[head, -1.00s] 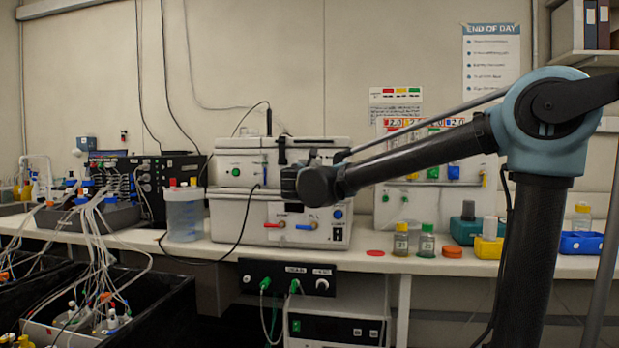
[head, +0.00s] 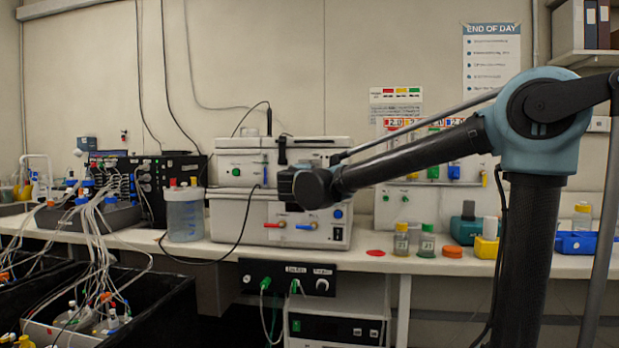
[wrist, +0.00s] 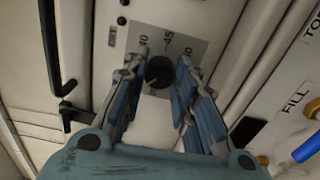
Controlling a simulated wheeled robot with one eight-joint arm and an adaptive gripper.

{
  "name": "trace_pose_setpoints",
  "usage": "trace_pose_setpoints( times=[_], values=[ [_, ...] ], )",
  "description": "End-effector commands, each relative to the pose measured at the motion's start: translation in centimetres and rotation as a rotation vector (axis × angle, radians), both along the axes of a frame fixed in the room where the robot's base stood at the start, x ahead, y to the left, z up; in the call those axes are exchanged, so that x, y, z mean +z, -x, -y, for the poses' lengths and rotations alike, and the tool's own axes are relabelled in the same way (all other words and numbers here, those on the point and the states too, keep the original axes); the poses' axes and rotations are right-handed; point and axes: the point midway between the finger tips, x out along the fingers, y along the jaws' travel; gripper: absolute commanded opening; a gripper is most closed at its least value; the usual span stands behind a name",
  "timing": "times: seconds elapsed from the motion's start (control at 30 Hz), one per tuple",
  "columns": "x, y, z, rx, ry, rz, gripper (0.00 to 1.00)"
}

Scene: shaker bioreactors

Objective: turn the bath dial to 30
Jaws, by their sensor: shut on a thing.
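The bath dial (wrist: 159,70) is a round black knob on a grey scale plate (wrist: 186,47) in the wrist view. The dial's exact setting is hard to read. My gripper (wrist: 157,78) is shut on the dial, its blue-padded fingers on the left and right of the knob. In the head view my gripper (head: 286,185) is at the front of the white bath unit (head: 230,212) and hides the dial.
A blue tap (wrist: 308,148) and the FILL label (wrist: 295,98) are to the right of my fingers. A black handle (wrist: 54,55) is to the left.

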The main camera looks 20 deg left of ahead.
Motion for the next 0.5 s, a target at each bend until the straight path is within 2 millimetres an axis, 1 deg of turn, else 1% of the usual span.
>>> trace_pose_setpoints(
  times=[0.03,0.2,0.5],
  values=[
    [-0.33,0.06,0.19,-0.003,-0.026,-0.007,0.03],
    [-0.34,0.07,0.17,-0.003,-0.094,-0.012,0.02],
    [-0.36,0.09,0.15,-0.001,-0.138,-0.015,0.02]
  ],
)
